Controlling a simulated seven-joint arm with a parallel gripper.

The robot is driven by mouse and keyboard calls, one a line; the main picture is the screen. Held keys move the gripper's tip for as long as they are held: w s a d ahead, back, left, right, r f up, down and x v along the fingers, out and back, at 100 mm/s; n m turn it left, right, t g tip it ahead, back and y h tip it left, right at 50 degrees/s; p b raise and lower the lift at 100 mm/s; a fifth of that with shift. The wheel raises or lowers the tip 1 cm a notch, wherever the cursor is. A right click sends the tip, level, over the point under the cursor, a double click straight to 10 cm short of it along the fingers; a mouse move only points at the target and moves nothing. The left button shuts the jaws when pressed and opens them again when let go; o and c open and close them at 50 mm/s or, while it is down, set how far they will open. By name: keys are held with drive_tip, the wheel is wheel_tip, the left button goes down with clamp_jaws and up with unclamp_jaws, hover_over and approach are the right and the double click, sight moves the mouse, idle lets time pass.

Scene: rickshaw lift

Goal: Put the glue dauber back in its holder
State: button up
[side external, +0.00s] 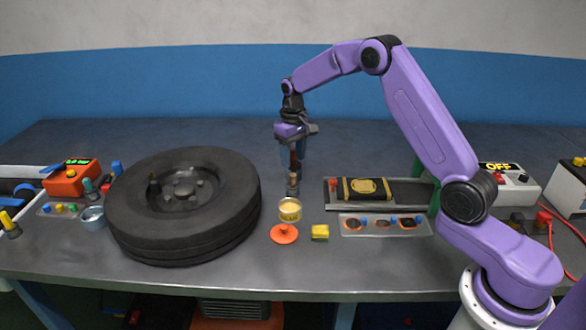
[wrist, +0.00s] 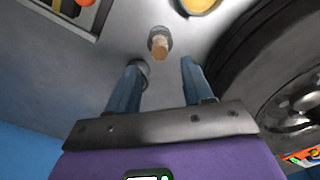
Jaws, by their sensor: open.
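My gripper (side external: 293,164) points straight down, with its two blue fingers apart. It also shows in the wrist view (wrist: 162,68). A short upright piece with a brown top, seemingly the glue dauber (wrist: 159,46), stands in a small grey round holder (side external: 293,190) just below the fingertips. In the wrist view it lies just beyond the gap between the fingers, and nothing is clearly gripped. A second grey round part (wrist: 140,67) is half hidden behind the left finger; I cannot tell what it is. An open yellow tin (side external: 290,211) with pale contents stands just in front of the holder.
A large black tyre (side external: 185,240) lies close on the left. An orange-red lid (side external: 284,234) and a yellow-green block (side external: 320,232) lie in front. A tray with a black-and-yellow case (side external: 364,188) and a patch tray (side external: 385,232) are to the right. The bench behind is clear.

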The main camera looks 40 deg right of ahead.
sight(293, 174)
wheel_tip(293, 174, up, 7)
idle(0.3)
drive_tip(key=s+a+r+n, duration=0.2)
drive_tip(key=s+a+n, duration=0.1)
drive_tip(key=s+a, duration=0.55)
drive_tip(key=s+a+r+n, duration=0.25)
drive_tip(key=s+a, duration=0.25)
drive_tip(key=s, duration=0.6)
drive_tip(key=s+d+f+n, duration=0.1)
drive_tip(key=s+d+n, duration=0.1)
drive_tip(key=s, duration=0.9)
drive_tip(key=s+d+f+n, duration=0.2)
drive_tip(key=s+n, duration=0.3)
drive_tip(key=s, duration=0.7)
drive_tip(key=shift+s+d+f, duration=0.3)
